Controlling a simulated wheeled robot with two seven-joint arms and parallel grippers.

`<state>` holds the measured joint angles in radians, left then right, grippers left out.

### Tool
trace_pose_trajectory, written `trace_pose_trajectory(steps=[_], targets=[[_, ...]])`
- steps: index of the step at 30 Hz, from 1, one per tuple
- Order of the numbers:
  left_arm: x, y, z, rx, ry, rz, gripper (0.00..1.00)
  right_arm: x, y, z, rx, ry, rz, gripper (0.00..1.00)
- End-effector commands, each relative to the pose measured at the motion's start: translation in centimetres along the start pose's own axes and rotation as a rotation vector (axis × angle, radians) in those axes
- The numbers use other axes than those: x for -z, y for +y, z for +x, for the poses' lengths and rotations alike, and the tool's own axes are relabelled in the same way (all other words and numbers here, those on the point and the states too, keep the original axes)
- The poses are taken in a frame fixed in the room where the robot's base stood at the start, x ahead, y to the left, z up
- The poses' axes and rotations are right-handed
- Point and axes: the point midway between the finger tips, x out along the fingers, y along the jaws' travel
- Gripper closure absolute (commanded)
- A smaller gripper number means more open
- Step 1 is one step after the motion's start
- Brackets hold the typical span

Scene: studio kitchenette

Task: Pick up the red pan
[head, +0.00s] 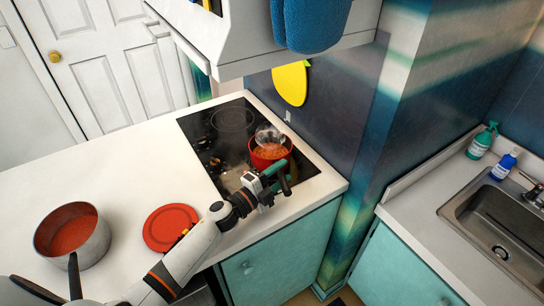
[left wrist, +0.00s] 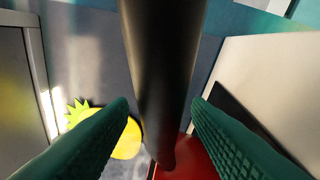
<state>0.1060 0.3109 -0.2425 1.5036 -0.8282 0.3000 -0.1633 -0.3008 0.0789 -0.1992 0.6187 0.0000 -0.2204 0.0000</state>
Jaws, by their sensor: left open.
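The red pan (head: 286,155) stands on the black cooktop, with orange food and a pale, steamy patch over it. Its black handle (head: 285,184) points toward the counter's front edge. My left gripper (head: 276,177) is at the handle, close to the pan's near side. In the left wrist view, the black handle (left wrist: 160,70) runs between the two green fingers of the open left gripper (left wrist: 163,108). Gaps show on both sides of the handle there. Part of the red pan (left wrist: 185,160) shows low between the fingers. My right gripper is not in view.
The cooktop (head: 205,128) is set in the white counter, beside a dark wall. A red plate (head: 170,228) and a metal pot (head: 92,246) with red contents stand at left. A hood (head: 245,45) hangs above. A sink (head: 500,215) is at right, past a wall corner.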

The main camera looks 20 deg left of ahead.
Motion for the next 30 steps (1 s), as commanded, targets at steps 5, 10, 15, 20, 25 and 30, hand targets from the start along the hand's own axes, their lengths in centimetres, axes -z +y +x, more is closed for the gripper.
trace_pose_trajectory(steps=[5,10,15,20,25,30], targets=[[0.0,0.1,1.9,0.000,0.001,0.000,0.55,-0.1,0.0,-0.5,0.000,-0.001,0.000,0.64],[0.0,-0.1,2.0,0.000,0.000,0.000,0.55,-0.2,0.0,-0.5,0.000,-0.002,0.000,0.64],[0.0,0.0,2.0,0.000,0.000,0.000,0.70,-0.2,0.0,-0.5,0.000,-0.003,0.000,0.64],[0.0,0.0,2.0,0.000,0.000,0.000,0.96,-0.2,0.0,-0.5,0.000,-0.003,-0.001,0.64],[0.0,0.0,2.0,0.000,0.000,0.000,1.00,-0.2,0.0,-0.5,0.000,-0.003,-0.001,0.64],[0.0,0.3,2.1,-0.005,-0.002,0.005,1.00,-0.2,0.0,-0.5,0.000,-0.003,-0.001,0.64]])
